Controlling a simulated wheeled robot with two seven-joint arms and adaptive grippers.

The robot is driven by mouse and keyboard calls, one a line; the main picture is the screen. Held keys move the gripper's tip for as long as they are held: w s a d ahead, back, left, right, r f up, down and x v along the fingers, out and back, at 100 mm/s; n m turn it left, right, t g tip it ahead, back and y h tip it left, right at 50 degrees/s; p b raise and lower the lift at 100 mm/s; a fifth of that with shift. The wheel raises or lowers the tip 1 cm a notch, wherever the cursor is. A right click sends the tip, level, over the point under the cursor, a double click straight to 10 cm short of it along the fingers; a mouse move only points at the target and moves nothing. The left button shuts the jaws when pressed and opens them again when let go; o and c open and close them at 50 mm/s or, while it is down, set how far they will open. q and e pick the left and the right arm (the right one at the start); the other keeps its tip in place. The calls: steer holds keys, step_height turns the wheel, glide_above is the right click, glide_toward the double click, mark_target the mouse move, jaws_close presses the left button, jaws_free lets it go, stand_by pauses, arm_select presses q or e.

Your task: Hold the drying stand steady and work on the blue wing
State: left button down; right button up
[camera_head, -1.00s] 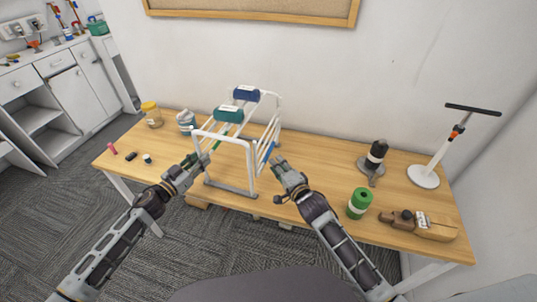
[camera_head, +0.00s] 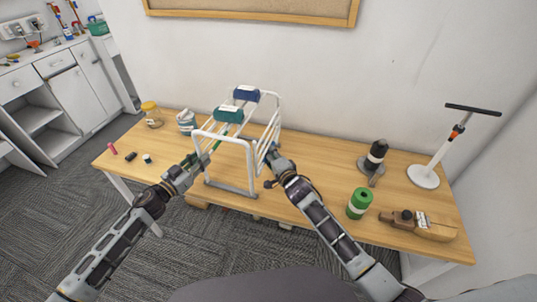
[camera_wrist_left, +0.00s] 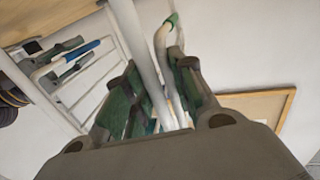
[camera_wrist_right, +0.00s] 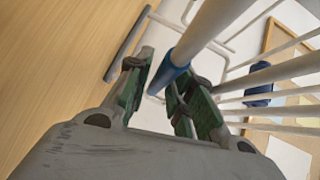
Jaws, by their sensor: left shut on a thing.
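The white drying stand (camera_head: 246,158) stands on the table with a wing on each side. The blue wing (camera_head: 262,150) hangs on its right side, and its blue sleeve (camera_wrist_right: 170,76) shows in the right wrist view. My left gripper (camera_head: 197,162) is shut on white tubing at the stand's left side, near a green sleeve (camera_wrist_left: 172,19). Exactly which tube it grips is partly hidden. My right gripper (camera_head: 272,160) is open at the blue wing. In the right wrist view its fingers (camera_wrist_right: 161,86) are on either side of the blue sleeve, with a gap visible.
A teal bundle (camera_head: 228,115) and a navy bundle (camera_head: 246,93) lie on top of the stand. A jar (camera_head: 152,116) and a striped item (camera_head: 187,122) are left. A green roll (camera_head: 359,204), a dark-topped tool (camera_head: 374,160), a T-handled stand (camera_head: 424,175) and a wooden block (camera_head: 430,226) are right.

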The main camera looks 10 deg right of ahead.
steer(key=shift+w+a, duration=0.1)
steer(key=shift+w, duration=0.25)
jaws_close()
